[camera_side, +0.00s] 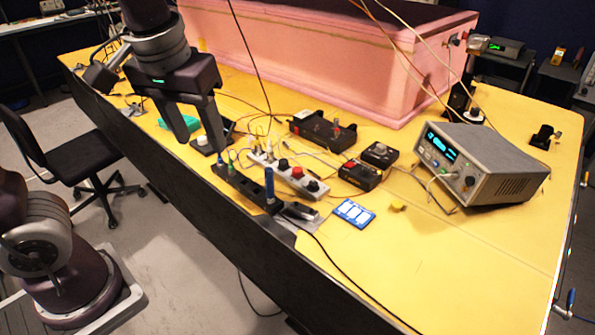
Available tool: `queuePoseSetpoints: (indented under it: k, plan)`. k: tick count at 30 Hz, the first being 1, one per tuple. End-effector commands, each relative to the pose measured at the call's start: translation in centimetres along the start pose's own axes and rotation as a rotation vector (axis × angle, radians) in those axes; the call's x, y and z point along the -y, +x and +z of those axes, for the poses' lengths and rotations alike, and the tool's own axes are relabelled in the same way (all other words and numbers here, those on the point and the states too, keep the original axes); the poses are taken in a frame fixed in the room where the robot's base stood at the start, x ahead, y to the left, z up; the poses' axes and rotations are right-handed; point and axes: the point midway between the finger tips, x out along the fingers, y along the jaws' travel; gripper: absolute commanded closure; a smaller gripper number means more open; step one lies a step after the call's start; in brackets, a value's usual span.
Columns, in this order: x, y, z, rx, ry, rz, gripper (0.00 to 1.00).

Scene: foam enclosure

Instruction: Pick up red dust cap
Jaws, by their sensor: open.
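My gripper (199,143) is open and empty, pointing down above the left part of the yellow table. Its two fingers are apart, and a small dark device with a white knob (202,140) shows behind and between them. I cannot tell for sure which item is the red dust cap. A small red round piece (297,172) sits on a pale grey strip with black knobs, to the right of my gripper. My gripper is apart from both.
A pink foam enclosure (300,60) stands along the back. A grey bench instrument (485,165) with a blue display is at the right. A black strip with a blue post (269,186) lies near the front edge. Cables cross the middle; the front right of the table (470,255) is clear.

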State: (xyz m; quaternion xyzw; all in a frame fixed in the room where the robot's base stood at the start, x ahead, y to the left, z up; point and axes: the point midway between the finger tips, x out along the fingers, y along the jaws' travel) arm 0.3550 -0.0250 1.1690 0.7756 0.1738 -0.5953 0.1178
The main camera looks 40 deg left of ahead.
Motion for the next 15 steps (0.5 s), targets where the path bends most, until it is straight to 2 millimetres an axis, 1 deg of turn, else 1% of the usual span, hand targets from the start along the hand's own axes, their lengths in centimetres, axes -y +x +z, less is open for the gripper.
queuePoseSetpoints:
  k: [1, 2, 3, 5, 6, 7, 8, 9, 12, 15]
  plan:
    - [-1.2, 1.7, -2.3, 0.026, -0.071, -0.081, 0.50]
    - [-1.9, 2.8, -3.6, 0.027, -0.126, -0.136, 0.50]
    - [-2.8, 4.4, -5.3, 0.016, -0.201, -0.212, 0.50]
    - [-4.4, 7.0, -7.6, -0.034, -0.306, -0.329, 0.50]
    - [-5.6, 8.9, -9.0, -0.088, -0.371, -0.405, 0.50]
    - [-6.5, 10.4, -9.8, -0.140, -0.418, -0.459, 0.50]
    - [-7.4, 11.8, -10.6, -0.201, -0.462, -0.506, 0.50]
    - [-8.7, 13.6, -11.4, -0.291, -0.513, -0.558, 0.50]
    - [-11.5, 17.1, -12.6, -0.508, -0.604, -0.617, 0.50]
    - [-13.8, 19.6, -12.9, -0.697, -0.658, -0.618, 0.50]
